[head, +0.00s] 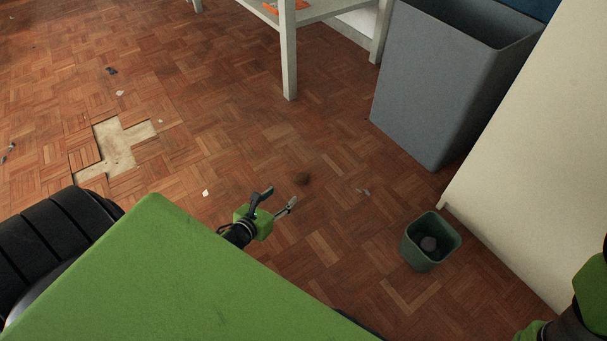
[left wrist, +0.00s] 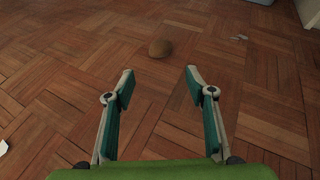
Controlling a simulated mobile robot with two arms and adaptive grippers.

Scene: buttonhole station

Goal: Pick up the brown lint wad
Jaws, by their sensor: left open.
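The brown lint wad (head: 302,178) is a small round clump on the parquet floor, just beyond the tips of my left gripper (head: 277,200) in the head view. In the left wrist view the wad (left wrist: 160,48) lies ahead of the open fingers (left wrist: 158,80), roughly centred between them and apart from both. My left gripper is open and empty, low near the floor. Part of my right arm shows at the lower right edge of the head view, but its gripper fingers cannot be made out.
A small green bin (head: 410,252) with a dark grey lump (head: 428,244) inside stands to the right. A large grey bin (head: 425,95) and a pale cabinet (head: 540,150) stand beyond. Scraps (head: 363,191) lie on the floor. Floor around the wad is clear.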

